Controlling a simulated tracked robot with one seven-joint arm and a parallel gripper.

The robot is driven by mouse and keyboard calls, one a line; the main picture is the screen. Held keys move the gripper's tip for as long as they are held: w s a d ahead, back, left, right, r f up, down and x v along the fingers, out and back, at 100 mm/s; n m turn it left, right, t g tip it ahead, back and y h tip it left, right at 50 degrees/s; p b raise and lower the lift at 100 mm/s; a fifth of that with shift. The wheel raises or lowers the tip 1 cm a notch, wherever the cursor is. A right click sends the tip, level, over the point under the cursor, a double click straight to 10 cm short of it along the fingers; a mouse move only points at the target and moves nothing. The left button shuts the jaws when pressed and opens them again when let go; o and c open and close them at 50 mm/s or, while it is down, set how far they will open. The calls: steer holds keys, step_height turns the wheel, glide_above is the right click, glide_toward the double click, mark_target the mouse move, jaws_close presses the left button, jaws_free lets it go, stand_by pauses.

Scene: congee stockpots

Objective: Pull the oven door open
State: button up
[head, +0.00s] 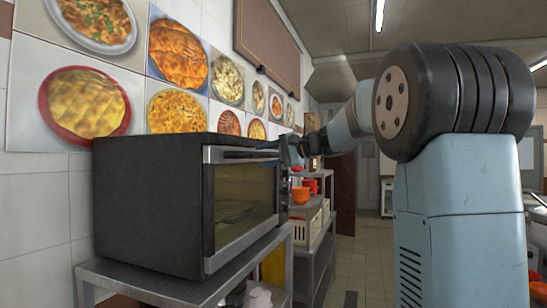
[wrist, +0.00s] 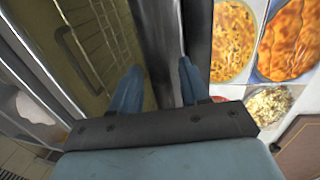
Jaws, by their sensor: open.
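The oven (head: 150,200) is a dark box with a steel-framed glass door (head: 245,200), which looks closed. Its dark handle bar (head: 245,154) runs along the door's top edge. My gripper (head: 287,150) is at the far end of that top edge. In the wrist view my gripper (wrist: 157,76) is open, with one blue finger over the glass side and the other over the oven-top side. A dark bar at the door's top edge (wrist: 160,45) runs between the fingers. Whether either finger touches it I cannot tell. A wire rack (wrist: 95,45) shows through the glass.
The oven stands on a steel table (head: 160,287) against a wall with food pictures (head: 180,55). Shelves with red bowls (head: 300,194) and a crate (head: 303,230) stand beyond it. The tiled floor (head: 362,270) right of the table is clear.

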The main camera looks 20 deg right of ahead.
steer(key=shift+w+a, duration=0.1)
steer(key=shift+a, duration=0.05)
steer(key=shift+f, duration=0.1)
jaws_close()
stand_by(0.3)
